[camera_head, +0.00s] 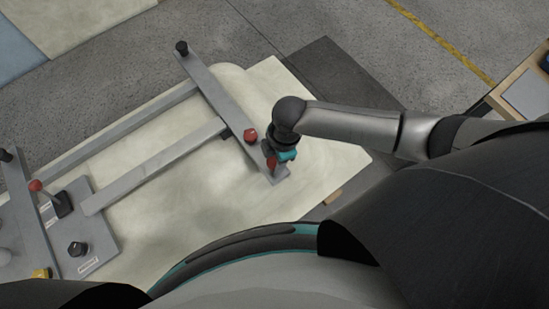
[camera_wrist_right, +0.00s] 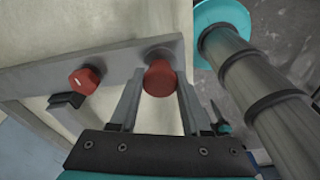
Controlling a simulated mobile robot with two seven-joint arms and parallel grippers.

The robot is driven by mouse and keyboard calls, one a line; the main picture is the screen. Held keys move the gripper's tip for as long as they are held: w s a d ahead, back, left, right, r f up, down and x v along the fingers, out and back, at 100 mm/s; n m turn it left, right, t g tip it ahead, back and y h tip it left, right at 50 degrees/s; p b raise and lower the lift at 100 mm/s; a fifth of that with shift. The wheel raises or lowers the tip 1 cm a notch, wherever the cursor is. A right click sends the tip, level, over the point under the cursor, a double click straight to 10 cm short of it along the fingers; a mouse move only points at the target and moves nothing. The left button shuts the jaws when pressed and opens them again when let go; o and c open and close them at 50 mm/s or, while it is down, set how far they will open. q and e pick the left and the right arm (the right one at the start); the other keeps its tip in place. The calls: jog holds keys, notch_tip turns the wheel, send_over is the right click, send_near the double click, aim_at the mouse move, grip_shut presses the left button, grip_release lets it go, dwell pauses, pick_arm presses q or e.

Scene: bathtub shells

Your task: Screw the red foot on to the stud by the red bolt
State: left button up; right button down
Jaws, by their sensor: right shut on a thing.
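The red foot (camera_wrist_right: 159,78) sits between the two fingers of my right gripper (camera_wrist_right: 158,82), which is shut on it. The foot is at the end of a grey bar (camera_wrist_right: 110,60), in front of a round metal part, likely the stud (camera_wrist_right: 158,52); whether the thread is engaged cannot be seen. The red bolt (camera_wrist_right: 85,79) is on the same bar, to the left. In the head view the red bolt (camera_head: 250,135) and the red foot (camera_head: 271,163) show near the bar's lower end. My left gripper is not in view.
The grey frame (camera_head: 160,160) lies on a pale shell (camera_head: 210,210). A black foot (camera_head: 181,47) is at the bar's far end. A wooden-edged table (camera_head: 505,90) stands at right.

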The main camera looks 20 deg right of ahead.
jog(key=shift+f, duration=0.4)
jog(key=shift+c, duration=1.4)
grip_release()
notch_tip(320, 180, up, 15)
jog(key=d+p, duration=0.2)
jog(key=shift+d, duration=0.15)
jog(key=shift+w+r, duration=0.1)
